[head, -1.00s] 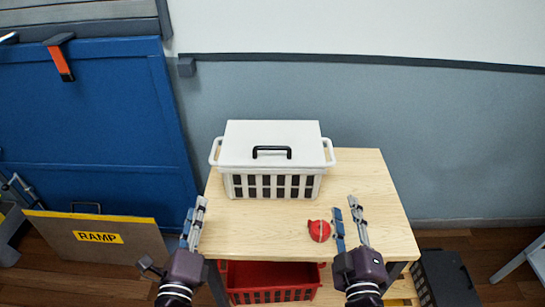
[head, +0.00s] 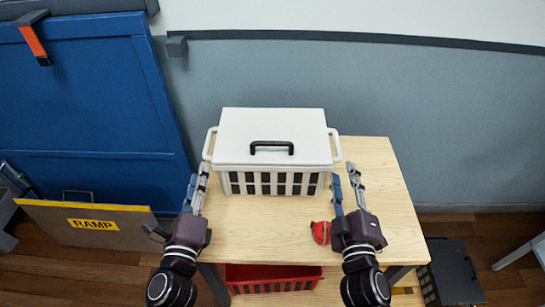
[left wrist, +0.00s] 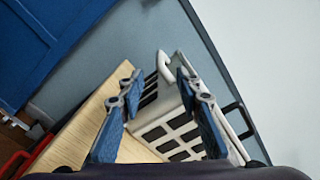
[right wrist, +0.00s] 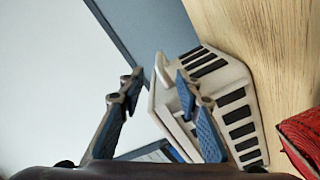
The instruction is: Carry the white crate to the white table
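The white crate (head: 270,140) stands on the wooden table (head: 375,200), lid on, with a black lid handle (head: 271,147) and a white loop handle at each end. My left gripper (head: 198,190) is open, in front of and left of the crate. In the left wrist view, the crate's left loop handle (left wrist: 165,66) shows beyond and between the open fingers (left wrist: 155,82). My right gripper (head: 346,190) is open, in front of and right of the crate. The right wrist view shows the crate (right wrist: 215,95) beyond its fingers (right wrist: 155,85). Neither gripper touches the crate. No white table is clearly in view.
A red round object (head: 320,232) lies beside my right gripper on the table. A red crate (head: 270,277) sits below. A dark crate (head: 452,272) is on the floor at right. A ramp board (head: 95,222) leans at left near a blue panel (head: 90,110). A wall stands behind.

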